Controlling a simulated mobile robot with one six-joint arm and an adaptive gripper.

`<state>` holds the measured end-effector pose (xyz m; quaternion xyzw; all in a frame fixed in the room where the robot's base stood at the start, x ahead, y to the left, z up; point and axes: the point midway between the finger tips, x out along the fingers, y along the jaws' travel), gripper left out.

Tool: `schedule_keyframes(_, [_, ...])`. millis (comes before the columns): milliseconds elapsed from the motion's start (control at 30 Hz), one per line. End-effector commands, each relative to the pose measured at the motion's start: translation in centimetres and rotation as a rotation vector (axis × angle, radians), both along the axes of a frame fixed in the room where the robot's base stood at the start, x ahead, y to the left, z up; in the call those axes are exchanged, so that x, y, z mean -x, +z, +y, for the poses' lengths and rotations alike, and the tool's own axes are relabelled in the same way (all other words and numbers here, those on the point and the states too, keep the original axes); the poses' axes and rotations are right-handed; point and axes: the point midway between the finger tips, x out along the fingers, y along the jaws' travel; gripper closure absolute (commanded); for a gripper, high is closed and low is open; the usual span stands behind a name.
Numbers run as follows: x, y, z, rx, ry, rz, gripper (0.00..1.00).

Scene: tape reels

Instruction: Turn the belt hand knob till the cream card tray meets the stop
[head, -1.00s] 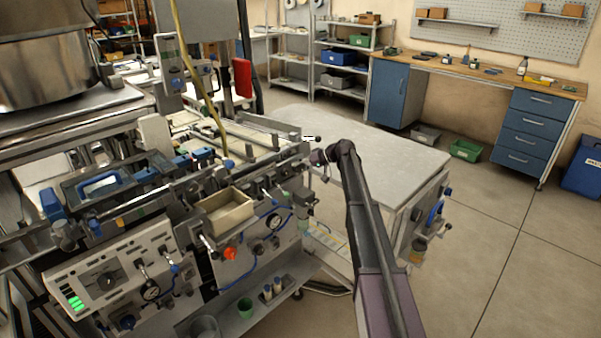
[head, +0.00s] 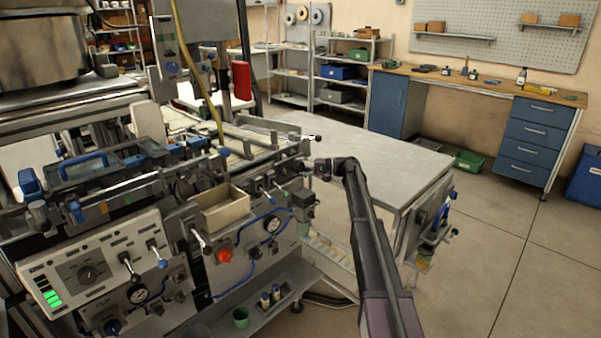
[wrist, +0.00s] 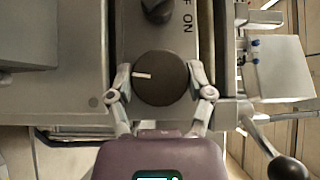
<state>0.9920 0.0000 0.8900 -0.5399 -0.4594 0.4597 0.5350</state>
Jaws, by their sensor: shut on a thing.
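A dark round knob (wrist: 162,78) with a white mark fills the middle of the wrist view; its mark points left. My gripper (wrist: 161,84) is shut on this knob, one finger on each side. In the head view my gripper (head: 322,168) is small, at the right end of the machine's belt section, and the knob is hard to make out there. A cream open-topped box (head: 224,208) sits at the machine's front; I cannot tell whether it is the card tray. I cannot make out the stop.
In the wrist view a smaller dark knob (wrist: 157,10) sits above, beside an ON label, and a black ball-ended lever (wrist: 288,168) is at lower right. In the head view a grey table (head: 385,155) stands behind my arm.

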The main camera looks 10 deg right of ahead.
Motion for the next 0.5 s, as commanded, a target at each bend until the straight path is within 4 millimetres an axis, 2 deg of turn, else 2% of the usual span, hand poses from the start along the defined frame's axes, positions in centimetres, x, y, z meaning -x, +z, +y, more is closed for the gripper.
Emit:
schedule_keyframes(433, [-0.2, 0.06, -0.03, -0.015, -0.005, 0.01, 0.8])
schedule_keyframes(467, [-0.2, 0.06, -0.03, -0.015, -0.005, 0.01, 0.3])
schedule_keyframes(500, [-0.19, 0.06, -0.03, -0.015, -0.005, 0.01, 0.18])
